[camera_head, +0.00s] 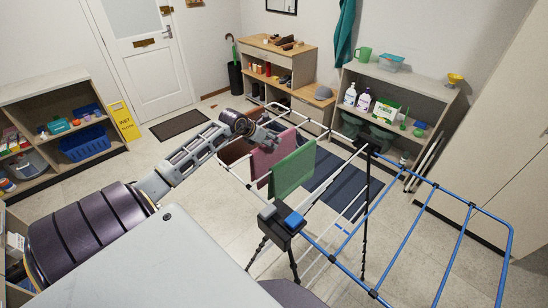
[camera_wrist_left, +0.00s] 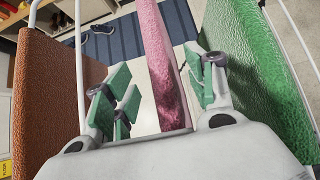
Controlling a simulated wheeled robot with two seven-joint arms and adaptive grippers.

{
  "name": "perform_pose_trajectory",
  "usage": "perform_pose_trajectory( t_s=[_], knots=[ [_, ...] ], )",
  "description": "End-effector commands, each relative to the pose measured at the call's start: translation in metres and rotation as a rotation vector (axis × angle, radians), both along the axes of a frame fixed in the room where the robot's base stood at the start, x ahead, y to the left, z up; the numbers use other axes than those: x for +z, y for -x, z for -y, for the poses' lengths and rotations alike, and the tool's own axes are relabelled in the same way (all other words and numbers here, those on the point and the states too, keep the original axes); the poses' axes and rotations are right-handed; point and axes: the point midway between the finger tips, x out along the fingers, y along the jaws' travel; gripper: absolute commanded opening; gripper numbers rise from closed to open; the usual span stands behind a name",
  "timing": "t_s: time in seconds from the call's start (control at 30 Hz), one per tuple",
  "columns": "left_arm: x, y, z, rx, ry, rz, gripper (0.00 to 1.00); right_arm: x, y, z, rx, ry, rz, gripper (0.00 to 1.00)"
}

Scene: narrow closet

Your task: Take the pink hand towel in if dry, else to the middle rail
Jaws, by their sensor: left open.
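The pink hand towel (camera_head: 268,155) hangs over a rail of the drying rack (camera_head: 412,222), between a brown towel (camera_head: 233,150) and a green towel (camera_head: 293,173). My left gripper (camera_head: 268,130) is at the top of the pink towel. In the left wrist view, the gripper (camera_wrist_left: 155,70) is open, with its green-padded fingers on either side of the pink towel (camera_wrist_left: 158,50). A darker red patch shows on the towel's near part. The brown towel (camera_wrist_left: 55,90) is left of the fingers and the green towel (camera_wrist_left: 258,70) is close on the right. My right gripper is not in view.
A black box (camera_head: 283,229) with a blue block sits at the rack's near side. The rack's blue wing extends right, empty. A striped mat (camera_head: 345,185) lies underneath. Shelves (camera_head: 400,92) stand behind, and a yellow wet-floor sign (camera_head: 122,121) stands left.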

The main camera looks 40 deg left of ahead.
Motion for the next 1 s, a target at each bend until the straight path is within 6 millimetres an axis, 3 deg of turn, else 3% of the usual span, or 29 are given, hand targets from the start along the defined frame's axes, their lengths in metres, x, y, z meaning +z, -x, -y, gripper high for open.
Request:
perform_pose_trajectory(
  t_s=[0.5,1.0],
  knots=[
    [-0.026,-0.028,0.002,0.0,0.002,0.002,0.55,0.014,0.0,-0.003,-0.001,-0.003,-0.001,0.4],
    [-0.029,-0.029,0.002,-0.001,-0.001,0.001,0.55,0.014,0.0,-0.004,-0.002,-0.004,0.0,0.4]
  ],
)
